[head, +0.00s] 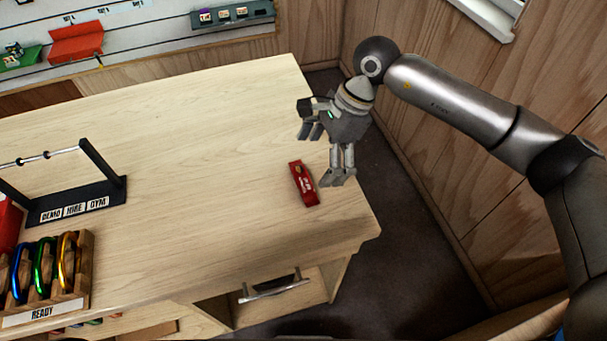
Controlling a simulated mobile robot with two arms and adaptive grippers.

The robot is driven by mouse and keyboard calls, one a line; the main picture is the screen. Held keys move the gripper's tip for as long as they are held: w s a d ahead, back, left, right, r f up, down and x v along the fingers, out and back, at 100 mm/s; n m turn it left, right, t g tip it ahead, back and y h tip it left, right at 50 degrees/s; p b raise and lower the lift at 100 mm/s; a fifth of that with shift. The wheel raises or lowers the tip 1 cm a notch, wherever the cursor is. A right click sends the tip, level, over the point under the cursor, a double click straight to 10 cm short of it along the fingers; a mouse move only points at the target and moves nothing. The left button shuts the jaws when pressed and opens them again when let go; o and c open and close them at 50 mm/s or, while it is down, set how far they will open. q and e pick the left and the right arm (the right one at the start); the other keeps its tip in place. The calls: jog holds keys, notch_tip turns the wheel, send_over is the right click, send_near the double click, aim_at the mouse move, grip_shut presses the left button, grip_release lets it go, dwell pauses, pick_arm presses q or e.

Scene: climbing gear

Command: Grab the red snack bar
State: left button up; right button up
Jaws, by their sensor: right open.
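The red snack bar (303,184) lies flat on the wooden table near its right edge. It is a small red packet with pale lettering. My right gripper (325,158) comes in from the right and hangs above the right edge of the table. It is open and empty, with its fingers pointing down. One finger shows to the upper right of the bar and another just right of it. Whether the fingers touch the bar cannot be told. My left gripper does not show.
The wooden table (190,190) is clear in the middle. At its left stand a black rail stand (75,203) labelled DEMO, HIRE, GYM and a wooden rack (83,258) of coloured carabiners.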

aim_at(304, 180)
jog(key=shift+s+a+f, duration=0.1)
jog(key=shift+a+f, duration=0.2)
jog(key=shift+f, duration=0.25)
jog(key=shift+a+f+p, duration=0.15)
jog(key=shift+f+p, duration=0.2)
jog(key=shift+p, duration=0.15)
jog(key=x, duration=0.1)
jog(key=p+x, duration=0.2)
jog(key=x, duration=0.1)
jog(key=shift+w+a, duration=0.15)
jog(key=shift+w, duration=0.05)
jog(key=shift+f, duration=0.2)
jog(key=shift+c, duration=1)
jog(key=c, duration=0.5)
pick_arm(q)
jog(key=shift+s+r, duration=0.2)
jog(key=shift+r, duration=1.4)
pick_arm(e)
jog(key=c, duration=0.4)
